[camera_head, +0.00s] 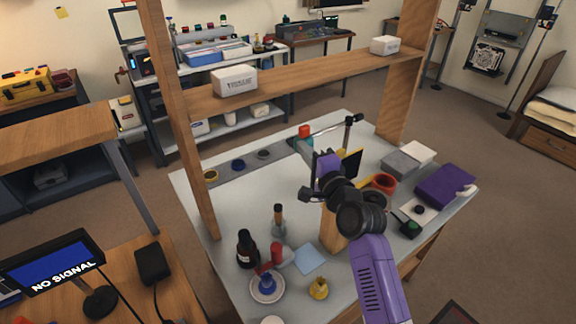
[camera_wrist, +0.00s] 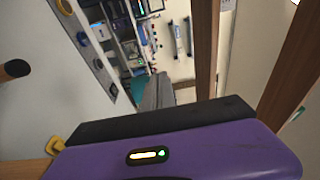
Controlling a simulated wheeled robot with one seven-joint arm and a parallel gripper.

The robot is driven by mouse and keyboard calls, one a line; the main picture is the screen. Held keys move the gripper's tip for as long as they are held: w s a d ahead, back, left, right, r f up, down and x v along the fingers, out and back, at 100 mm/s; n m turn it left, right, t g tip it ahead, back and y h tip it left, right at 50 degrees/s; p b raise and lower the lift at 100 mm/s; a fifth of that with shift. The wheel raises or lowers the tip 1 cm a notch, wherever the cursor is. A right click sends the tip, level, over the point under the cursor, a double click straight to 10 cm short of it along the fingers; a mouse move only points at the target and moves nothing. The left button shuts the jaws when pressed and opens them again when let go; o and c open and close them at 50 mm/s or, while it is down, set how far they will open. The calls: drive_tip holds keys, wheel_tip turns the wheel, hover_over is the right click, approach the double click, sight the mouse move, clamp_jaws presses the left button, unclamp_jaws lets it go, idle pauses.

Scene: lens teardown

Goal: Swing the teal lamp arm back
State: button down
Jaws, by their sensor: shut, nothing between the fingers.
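No part that is clearly teal and clearly a lamp arm shows in the head view. A thin pale bar (camera_head: 332,128) with a dark end runs across the far side of the workbench, by a dark upright post (camera_head: 347,136). I cannot tell whether this bar is the lamp arm. My gripper (camera_head: 314,160) is shut and empty above the bench, on the near side of the bar and apart from it as far as I can see.
Wooden uprights (camera_head: 180,120) and a shelf (camera_head: 300,80) with white boxes frame the bench (camera_head: 225,190). A dark bottle (camera_head: 246,250), a saucer (camera_head: 256,296), a purple box (camera_head: 445,183) and a red ring (camera_head: 383,183) stand around my arm. The left middle of the bench is fairly clear.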

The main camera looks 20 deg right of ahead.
drive_tip(key=s+a, duration=0.4)
drive_tip(key=a, duration=0.2)
drive_tip(key=shift+s+r, duration=0.15)
drive_tip(key=shift+a, duration=0.1)
idle(0.3)
drive_tip(key=s+d+r+n+t, duration=0.1)
drive_tip(key=s+r+n+t, duration=0.15)
drive_tip(key=s+n, duration=0.4)
drive_tip(key=s+f+n+g, duration=0.2)
drive_tip(key=s+f+n, duration=0.1)
drive_tip(key=s, duration=1.1)
drive_tip(key=s+d+f+n+g+h+b, duration=0.1)
drive_tip(key=s+f+n, duration=0.3)
drive_tip(key=s, duration=1.1)
drive_tip(key=s+d+f+n+g, duration=0.1)
drive_tip(key=s+f+n+g, duration=0.1)
drive_tip(key=s, duration=1.2)
wheel_tip(320, 180, down, 2)
drive_tip(key=shift+s+d+f+n+g+h+b, duration=0.25)
drive_tip(key=shift+n+g+h+b, duration=0.15)
drive_tip(key=shift+n, duration=0.25)
